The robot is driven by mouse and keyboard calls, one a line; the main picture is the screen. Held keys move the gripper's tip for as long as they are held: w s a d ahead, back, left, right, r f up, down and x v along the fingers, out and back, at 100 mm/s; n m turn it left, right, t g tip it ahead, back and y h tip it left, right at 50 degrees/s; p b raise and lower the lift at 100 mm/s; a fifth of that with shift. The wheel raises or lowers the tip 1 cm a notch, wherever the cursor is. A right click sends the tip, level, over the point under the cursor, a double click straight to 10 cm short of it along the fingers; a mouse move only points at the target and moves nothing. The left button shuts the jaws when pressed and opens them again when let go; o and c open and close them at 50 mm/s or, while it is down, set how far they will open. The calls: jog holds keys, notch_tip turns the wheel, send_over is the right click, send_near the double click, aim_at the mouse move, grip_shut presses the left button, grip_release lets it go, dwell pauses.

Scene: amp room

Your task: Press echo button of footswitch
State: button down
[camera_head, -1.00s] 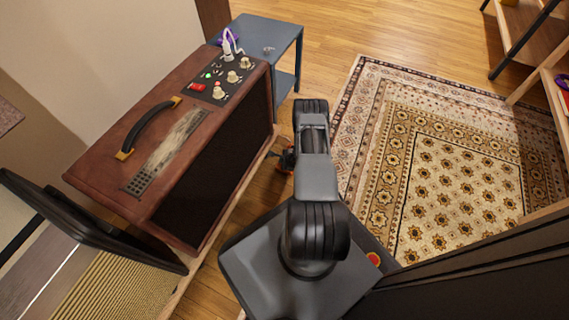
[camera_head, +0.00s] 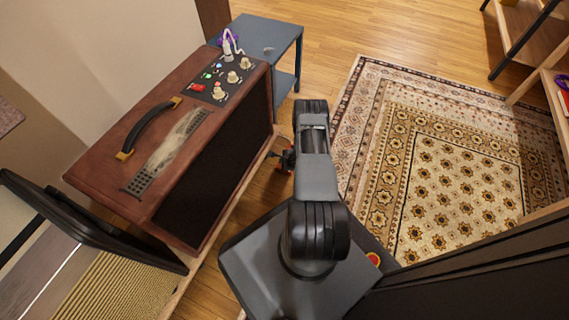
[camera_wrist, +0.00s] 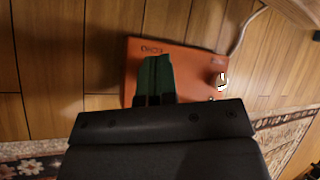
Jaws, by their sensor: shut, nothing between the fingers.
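The orange footswitch (camera_wrist: 195,72) lies on the wood floor in the wrist view, with a dark ECHO label near its upper left edge. A metal switch (camera_wrist: 222,82) stands at its right side. My gripper (camera_wrist: 156,58) is shut and empty, with its dark green fingertips over the left part of the footswitch, just below the label. The fingers hide the echo button, and I cannot tell whether they touch it.
The brown amplifier (camera_head: 165,150) stands at the left, with several lights on its knob panel. A blue side table (camera_head: 270,38) is behind it. A patterned rug (camera_head: 440,170) covers the floor at the right. A pale cable (camera_wrist: 243,30) runs from the footswitch.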

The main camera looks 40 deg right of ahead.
jog(key=shift+r, duration=0.25)
notch_tip(320, 180, up, 6)
jog(key=p, duration=0.3)
jog(key=shift+w+a+p, duration=0.25)
jog(key=shift+w+p, duration=0.1)
jog(key=shift+w, duration=0.05)
dwell(0.5)
